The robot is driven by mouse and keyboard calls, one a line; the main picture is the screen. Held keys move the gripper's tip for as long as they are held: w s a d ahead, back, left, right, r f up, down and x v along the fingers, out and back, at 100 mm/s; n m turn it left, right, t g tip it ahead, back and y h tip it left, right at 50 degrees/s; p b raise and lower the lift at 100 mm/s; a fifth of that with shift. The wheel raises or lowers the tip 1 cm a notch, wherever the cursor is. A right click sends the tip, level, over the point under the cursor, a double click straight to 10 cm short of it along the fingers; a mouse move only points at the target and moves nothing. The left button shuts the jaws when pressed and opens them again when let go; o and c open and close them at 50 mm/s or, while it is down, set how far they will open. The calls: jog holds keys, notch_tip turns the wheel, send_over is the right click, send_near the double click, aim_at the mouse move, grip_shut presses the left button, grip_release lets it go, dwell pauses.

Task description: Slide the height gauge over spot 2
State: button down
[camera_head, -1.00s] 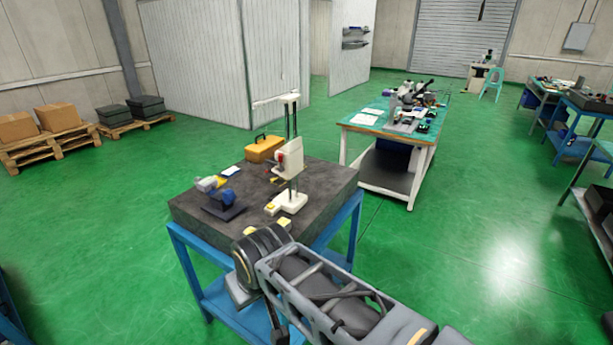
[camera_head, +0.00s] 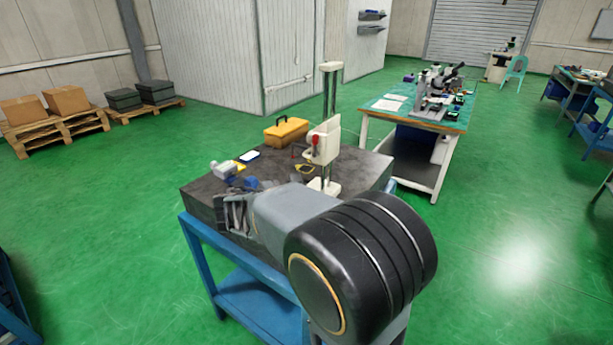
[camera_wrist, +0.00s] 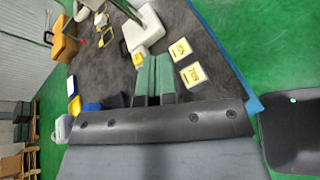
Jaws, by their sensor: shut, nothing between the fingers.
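The height gauge (camera_head: 324,142) is cream-white with a tall dark twin column and a red part on its front. It stands upright on the dark surface plate (camera_head: 202,196); my arm hides the plate's front part. In the wrist view its white base (camera_wrist: 144,32) lies just beyond my fingertips. My gripper (camera_wrist: 156,57) has green-faced fingers shut together with nothing between them, pointing toward the base, apparently just short of it. Two square yellow-and-white labels, one nearer the base (camera_wrist: 180,50) and one farther off (camera_wrist: 193,73), lie right of the fingers. I cannot read which is spot 2.
A yellow toolbox (camera_head: 286,131) stands at the plate's back. A blue, yellow and white device (camera_head: 224,169) sits at its left, near my gripper. The plate rests on a blue stand (camera_head: 197,262). A green-topped bench (camera_head: 378,104) stands behind right. Green floor is open on the right.

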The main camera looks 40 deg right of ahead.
jog(key=w+n+t+h+b, duration=0.2)
jog(key=w+n+t+h, duration=0.15)
jog(key=w+n, duration=0.3)
jog(key=p, duration=0.3)
send_near(312, 161)
jog(key=x, duration=0.7)
jog(key=shift+w+d, duration=0.1)
jog(key=shift+d, duration=0.15)
